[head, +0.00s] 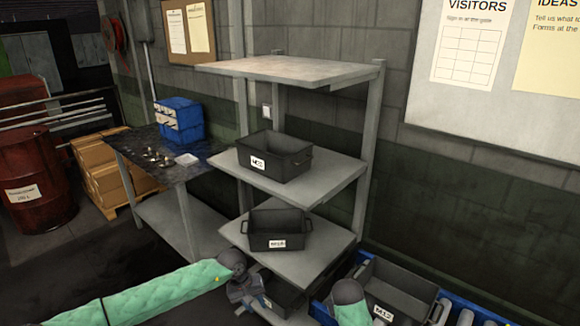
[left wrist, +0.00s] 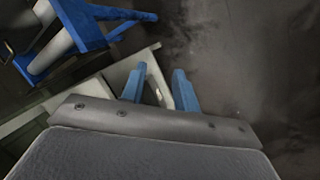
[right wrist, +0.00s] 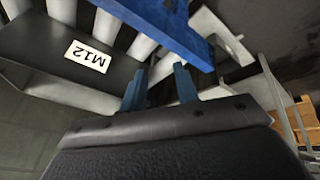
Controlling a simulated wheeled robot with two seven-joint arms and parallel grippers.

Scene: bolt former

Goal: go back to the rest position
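My left arm comes in from the left in a green sleeve in the head view. Its gripper (head: 258,303) is low in front of the rack's bottom shelf. In the left wrist view its two blue fingers (left wrist: 160,88) stand apart with nothing held between them. My right arm's green sleeve shows at the bottom of the head view, in front of the conveyor; its gripper is hidden there. In the right wrist view the right gripper's blue fingers (right wrist: 160,88) are apart and empty, near the blue conveyor frame (right wrist: 165,25).
A grey rack (head: 300,185) holds dark bins on its shelves. A dark bin marked M12 (head: 398,290) sits on the blue roller conveyor (head: 455,300), close to my right arm. A dark workbench (head: 150,150) with a blue box (head: 180,120) stands behind left. A red drum (head: 35,185) stands far left.

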